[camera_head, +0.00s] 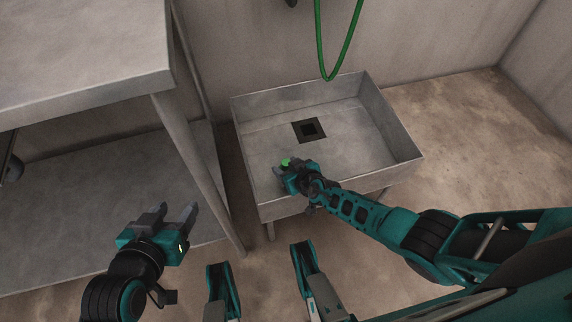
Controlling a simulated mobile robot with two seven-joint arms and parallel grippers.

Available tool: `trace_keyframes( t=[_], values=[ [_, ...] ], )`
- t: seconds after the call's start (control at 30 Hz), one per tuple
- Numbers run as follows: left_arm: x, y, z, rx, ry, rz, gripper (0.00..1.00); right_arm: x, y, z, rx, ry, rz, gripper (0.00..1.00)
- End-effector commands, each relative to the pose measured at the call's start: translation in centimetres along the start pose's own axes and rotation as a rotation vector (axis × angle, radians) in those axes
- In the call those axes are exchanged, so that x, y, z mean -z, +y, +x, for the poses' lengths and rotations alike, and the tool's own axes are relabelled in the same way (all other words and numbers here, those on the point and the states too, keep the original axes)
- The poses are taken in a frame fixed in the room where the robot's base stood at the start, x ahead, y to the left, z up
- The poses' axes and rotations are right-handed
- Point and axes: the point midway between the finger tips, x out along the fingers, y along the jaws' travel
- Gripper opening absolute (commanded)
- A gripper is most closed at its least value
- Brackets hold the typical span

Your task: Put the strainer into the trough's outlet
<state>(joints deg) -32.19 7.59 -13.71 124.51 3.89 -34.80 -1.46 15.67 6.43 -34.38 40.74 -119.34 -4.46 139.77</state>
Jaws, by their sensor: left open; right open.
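The grey metal trough (355,122) stands against the back wall. Its outlet (309,130) is a dark square with a darker middle in the trough floor. My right gripper (287,166) is open over the near left part of the trough, in front of the outlet. My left gripper (176,213) is open and empty, left of the trough and in front of the metal table.
A metal table (80,50) with a lower shelf (110,190) stands at the left, its leg close to the trough. A green hose (321,50) hangs in a loop behind the trough. The floor at the right is clear.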

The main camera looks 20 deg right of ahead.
Motion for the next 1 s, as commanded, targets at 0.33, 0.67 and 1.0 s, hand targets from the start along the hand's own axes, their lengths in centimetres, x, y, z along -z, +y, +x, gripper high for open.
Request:
trace_keyframes(
  t=[0.33, 0.67, 1.0],
  values=[
    [-0.21, -0.09, -0.01, 0.002, -0.004, 0.001, 0.55, -0.06, 0.34, 0.16, -0.007, -0.001, -0.002, 0.55],
    [-0.69, -0.04, -0.17, 0.001, -0.014, -0.001, 0.55, -0.06, 0.31, 0.15, -0.006, -0.002, -0.002, 0.55],
    [-0.67, -0.04, -0.15, 0.001, -0.014, 0.000, 0.55, -0.05, 0.27, 0.15, -0.006, -0.002, -0.002, 0.32]
  ],
)
